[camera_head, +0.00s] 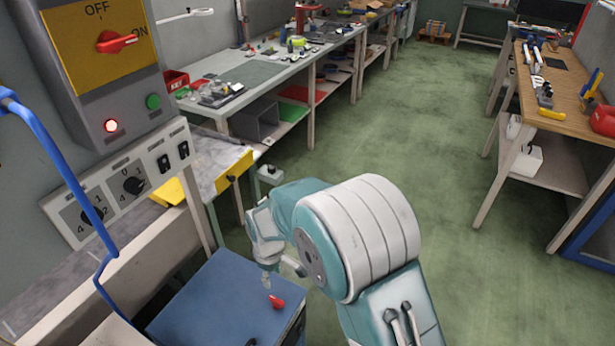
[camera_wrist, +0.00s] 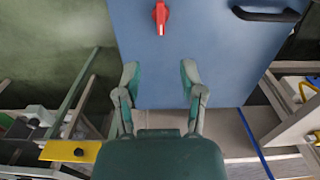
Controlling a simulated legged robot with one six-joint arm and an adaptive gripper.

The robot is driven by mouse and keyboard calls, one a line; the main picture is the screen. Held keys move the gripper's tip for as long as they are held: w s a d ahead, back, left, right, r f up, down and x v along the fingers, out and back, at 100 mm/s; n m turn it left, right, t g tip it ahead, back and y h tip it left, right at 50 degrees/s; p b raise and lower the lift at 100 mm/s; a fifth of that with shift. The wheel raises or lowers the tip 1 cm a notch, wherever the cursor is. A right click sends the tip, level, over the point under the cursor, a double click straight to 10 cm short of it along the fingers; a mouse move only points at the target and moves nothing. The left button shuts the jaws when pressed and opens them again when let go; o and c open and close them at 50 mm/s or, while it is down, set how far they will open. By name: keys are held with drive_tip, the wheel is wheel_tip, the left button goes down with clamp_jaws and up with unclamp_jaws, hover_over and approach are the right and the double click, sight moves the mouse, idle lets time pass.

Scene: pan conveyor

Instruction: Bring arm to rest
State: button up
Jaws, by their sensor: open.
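My gripper (camera_wrist: 160,78) shows in the wrist view with its two fingers spread apart and nothing between them. It points down over a blue cabinet (camera_wrist: 190,30) that has a red knob (camera_wrist: 160,17) and a black handle (camera_wrist: 266,14). In the head view my arm is bent, and the gripper end (camera_head: 268,280) hangs close to the red knob (camera_head: 277,301) on the blue cabinet (camera_head: 215,300). I cannot tell whether it touches the cabinet.
A control panel (camera_head: 100,60) with a red switch (camera_head: 117,42) stands at the left, with a blue pipe (camera_head: 60,150) beside it. A long workbench (camera_head: 265,72) runs behind. A wooden bench (camera_head: 560,100) stands right. The green floor (camera_head: 420,130) between is clear.

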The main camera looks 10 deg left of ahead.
drive_tip(key=d+r+m+t+y, duration=0.15)
drive_tip(key=d+r+m, duration=0.55)
drive_tip(key=d+r, duration=1.25)
drive_tip(key=s+d+r+m+t, duration=0.2)
drive_tip(key=s+d+r+m, duration=0.1)
drive_tip(key=s+d, duration=0.4)
drive_tip(key=s+d+r+m+t+h, duration=0.1)
drive_tip(key=s+d+r+m, duration=0.3)
drive_tip(key=s+d, duration=0.4)
drive_tip(key=shift+s+r+m+t, duration=0.3)
drive_tip(key=shift+s+m+t, duration=0.15)
drive_tip(key=shift+m+t, duration=0.1)
drive_tip(key=shift+a+h, duration=0.1)
drive_tip(key=shift+h, duration=0.15)
